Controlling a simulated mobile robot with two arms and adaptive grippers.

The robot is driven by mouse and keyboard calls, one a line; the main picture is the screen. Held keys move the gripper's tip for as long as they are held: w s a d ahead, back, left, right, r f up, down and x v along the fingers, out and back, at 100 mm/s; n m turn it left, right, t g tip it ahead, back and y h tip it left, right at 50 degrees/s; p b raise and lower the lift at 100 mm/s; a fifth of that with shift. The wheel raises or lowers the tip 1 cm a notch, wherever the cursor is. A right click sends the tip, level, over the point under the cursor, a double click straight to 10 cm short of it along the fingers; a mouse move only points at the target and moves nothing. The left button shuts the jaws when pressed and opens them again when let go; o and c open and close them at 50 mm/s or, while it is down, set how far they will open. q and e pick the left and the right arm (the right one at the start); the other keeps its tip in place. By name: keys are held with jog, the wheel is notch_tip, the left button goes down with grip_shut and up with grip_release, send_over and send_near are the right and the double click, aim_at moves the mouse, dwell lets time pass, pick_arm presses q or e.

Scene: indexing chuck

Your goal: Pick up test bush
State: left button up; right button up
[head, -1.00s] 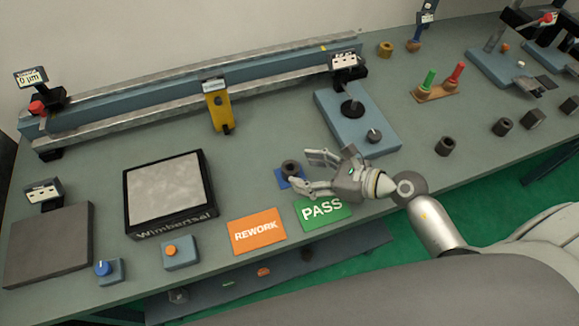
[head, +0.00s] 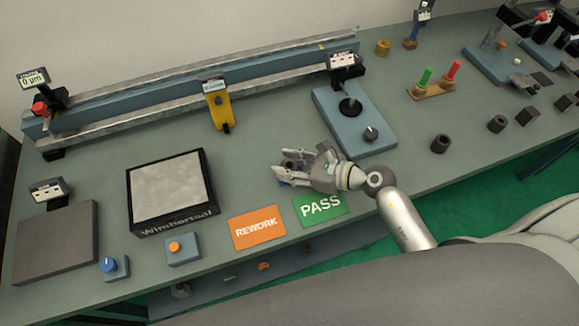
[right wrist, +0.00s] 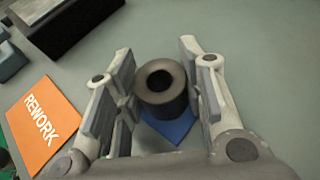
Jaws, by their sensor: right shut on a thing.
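The test bush, a dark grey hollow cylinder (right wrist: 162,90), stands upright on a small blue square (right wrist: 172,128) in the right wrist view. My right gripper (head: 285,167) has come in from the right in the head view, with its fingers around the bush. In the right wrist view one finger is on each side of the bush, and the gripper is shut on it. In the head view the fingers mostly hide the bush and the blue square. My left gripper is not in view.
The green PASS card (head: 320,205) and orange REWORK card (head: 257,228) lie near the front edge. A blue block with a dark post (head: 350,107) stands behind my right gripper. Several dark bushes (head: 440,144) stand to the right. A framed grey plate (head: 168,190) lies left.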

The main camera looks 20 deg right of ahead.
jog(key=c, duration=0.5)
jog(key=shift+r, duration=0.15)
